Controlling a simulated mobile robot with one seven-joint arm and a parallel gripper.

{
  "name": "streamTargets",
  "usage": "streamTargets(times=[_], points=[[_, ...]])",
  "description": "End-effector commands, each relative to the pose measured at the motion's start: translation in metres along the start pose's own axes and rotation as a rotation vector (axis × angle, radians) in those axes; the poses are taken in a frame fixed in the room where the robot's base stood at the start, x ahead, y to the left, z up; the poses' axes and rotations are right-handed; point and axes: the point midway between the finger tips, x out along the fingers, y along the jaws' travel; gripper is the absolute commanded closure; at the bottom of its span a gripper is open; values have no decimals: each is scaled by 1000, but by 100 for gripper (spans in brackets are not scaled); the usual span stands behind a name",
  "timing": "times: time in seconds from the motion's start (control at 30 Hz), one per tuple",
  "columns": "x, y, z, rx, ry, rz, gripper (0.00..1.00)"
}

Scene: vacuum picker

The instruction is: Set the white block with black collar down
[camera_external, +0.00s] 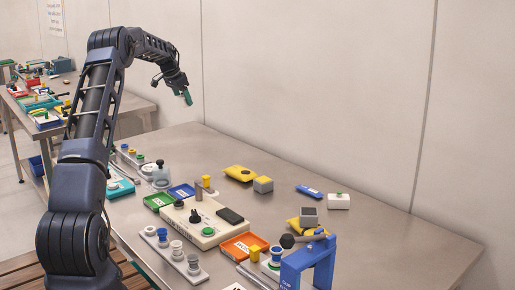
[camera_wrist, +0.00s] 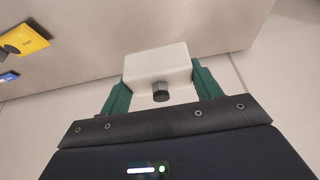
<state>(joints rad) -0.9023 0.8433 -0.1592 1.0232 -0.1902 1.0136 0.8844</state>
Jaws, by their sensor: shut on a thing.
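The white block with black collar (camera_wrist: 157,65) shows in the wrist view, held between the two green fingers of my gripper (camera_wrist: 158,88). The fingers press on its left and right sides, and its dark round collar faces the camera. In the external view my gripper (camera_external: 187,97) is raised high over the far left part of the table, near the wall. The block is too small or hidden to make out there. Nothing in the wrist view shows the block touching a surface.
The steel table (camera_external: 400,236) is bare on its right side and along the back left. Trays and a blue stand (camera_external: 307,262) crowd the front.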

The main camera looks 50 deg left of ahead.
Motion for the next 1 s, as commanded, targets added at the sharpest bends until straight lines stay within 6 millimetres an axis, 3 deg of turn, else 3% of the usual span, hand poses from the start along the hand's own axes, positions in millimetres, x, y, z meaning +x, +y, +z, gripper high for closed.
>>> streamTargets(times=[0.2,0.5,1.0], points=[[23,83,-50,112,1,47,61],[48,201,-103,267,1,110,61],[72,413,-156,531,0,220,61]])
